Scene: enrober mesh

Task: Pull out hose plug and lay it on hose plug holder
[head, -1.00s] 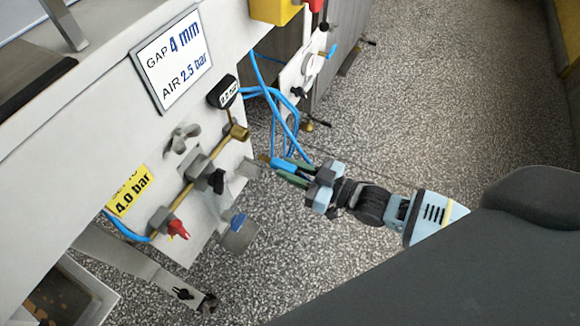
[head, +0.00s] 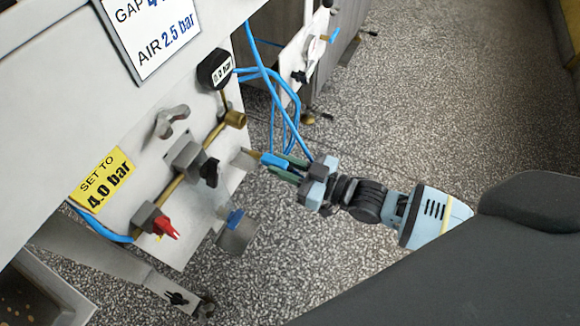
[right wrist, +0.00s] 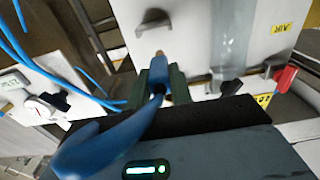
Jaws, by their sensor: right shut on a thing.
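My right gripper (head: 283,165) is shut on the blue hose plug (head: 270,160), beside the right edge of the white valve panel. In the right wrist view the blue plug (right wrist: 158,72) sits between the green fingers, its brass tip pointing at the panel and its blue hose trailing towards the camera. The brass outlet (head: 235,119) on the panel is above and left of the plug, apart from it. A small grey bracket (head: 245,159) at the panel edge, perhaps the hose plug holder, is close to the tip. I cannot tell whether they touch. My left gripper is not in view.
The panel carries a pressure gauge (head: 215,69), a black knob (head: 211,172), a red valve handle (head: 165,226) and a blue-topped cup (head: 236,230). Loose blue hoses (head: 272,85) hang behind the plug. Open speckled floor (head: 400,120) lies to the right.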

